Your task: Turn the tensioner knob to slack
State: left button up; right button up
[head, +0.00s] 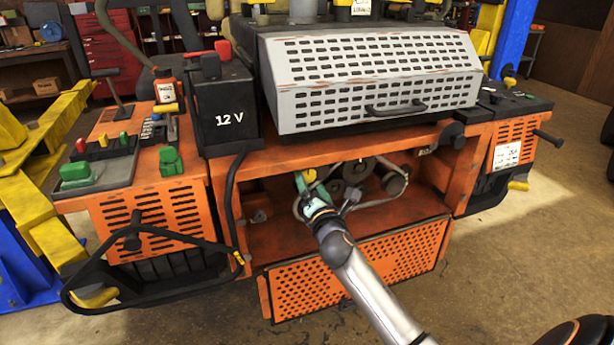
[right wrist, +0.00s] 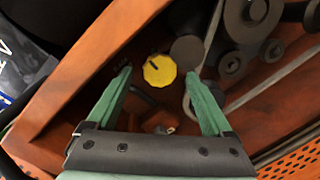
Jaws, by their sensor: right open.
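The yellow tensioner knob (right wrist: 160,71) is on the orange panel inside the mower's open front bay, with a small dark mark near its upper left edge. It also shows in the head view (head: 310,174), partly hidden by my gripper. My right gripper (head: 303,184) reaches into the bay. In the right wrist view its green fingers (right wrist: 158,76) are spread, with the knob between and beyond their tips. I see a gap on both sides, and cannot tell how far off in depth the knob is. My left gripper is not in view.
Dark pulleys (right wrist: 233,65) and a belt (right wrist: 271,78) lie close to the right finger. The bay is framed by orange walls, with a perforated orange panel (head: 358,268) below. A 12 V battery (head: 225,108) and a grey slotted cover (head: 372,75) stand above.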

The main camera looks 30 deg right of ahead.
aim_at(308, 177)
jog(key=shift+x, duration=1.95)
grip_shut()
